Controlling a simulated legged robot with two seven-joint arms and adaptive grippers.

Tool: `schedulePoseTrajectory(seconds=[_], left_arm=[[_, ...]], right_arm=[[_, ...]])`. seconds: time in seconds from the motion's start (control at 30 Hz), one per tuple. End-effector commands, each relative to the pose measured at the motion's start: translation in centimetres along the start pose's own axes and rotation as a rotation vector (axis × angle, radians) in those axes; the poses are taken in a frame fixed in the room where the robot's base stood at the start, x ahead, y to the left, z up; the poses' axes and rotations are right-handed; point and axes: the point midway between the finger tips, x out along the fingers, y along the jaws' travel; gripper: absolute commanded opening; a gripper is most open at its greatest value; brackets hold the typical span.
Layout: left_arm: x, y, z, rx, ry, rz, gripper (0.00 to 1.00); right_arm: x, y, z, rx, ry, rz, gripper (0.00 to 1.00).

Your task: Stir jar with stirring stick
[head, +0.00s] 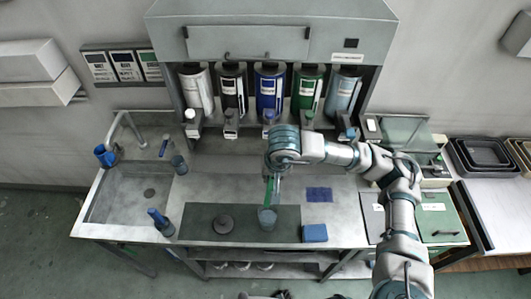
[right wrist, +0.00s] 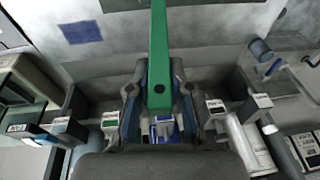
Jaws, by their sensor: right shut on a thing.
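My right gripper (head: 274,178) is shut on the green stirring stick (head: 269,190), which points down toward the jar. In the right wrist view the green stick (right wrist: 158,45) runs up from between the fingers of the right gripper (right wrist: 160,92). The jar (head: 267,219) is a small grey-blue vessel on the dark mat, just below the gripper. The lower end of the stick is at the jar's mouth; I cannot tell how deep it reaches inside. My left gripper is not in view.
A dark mat (head: 191,222) lies under the jar and holds a dark round lid-like piece (head: 223,224). A blue sponge-like block (head: 315,233) and a blue cloth (head: 319,194) lie to the right. A sink (head: 110,195) is at left. Several paint canisters (head: 270,90) stand behind.

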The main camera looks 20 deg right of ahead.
Motion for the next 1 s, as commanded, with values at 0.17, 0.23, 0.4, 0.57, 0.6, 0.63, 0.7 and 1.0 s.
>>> schedulePoseTrajectory(seconds=[0.17, 0.23, 0.4, 0.57, 0.6, 0.63, 0.7, 1.0], left_arm=[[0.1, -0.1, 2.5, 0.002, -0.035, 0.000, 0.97], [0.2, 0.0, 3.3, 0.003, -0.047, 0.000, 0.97], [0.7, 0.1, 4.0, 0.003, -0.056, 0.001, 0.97], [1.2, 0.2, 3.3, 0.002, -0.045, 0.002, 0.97], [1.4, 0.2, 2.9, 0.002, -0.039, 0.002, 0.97], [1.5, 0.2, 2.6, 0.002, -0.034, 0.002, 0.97], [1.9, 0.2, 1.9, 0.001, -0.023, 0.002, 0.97], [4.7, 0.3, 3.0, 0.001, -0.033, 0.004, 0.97]], right_arm=[[0.4, 0.1, 0.1, 0.006, -0.002, 0.001, 0.00], [1.0, 0.2, 0.1, 0.006, -0.004, 0.001, 0.00], [2.6, 0.3, 0.1, 0.005, -0.006, 0.002, 0.00], [4.0, 0.4, 0.4, 0.005, -0.006, 0.002, 0.00], [4.3, 0.4, 0.5, 0.005, -0.006, 0.002, 0.00], [4.5, 0.5, 0.6, 0.005, -0.006, 0.002, 0.00], [5.1, 0.5, 0.8, 0.005, -0.005, 0.003, 0.00], [7.6, 0.8, 1.2, 0.005, -0.005, 0.002, 0.00]])
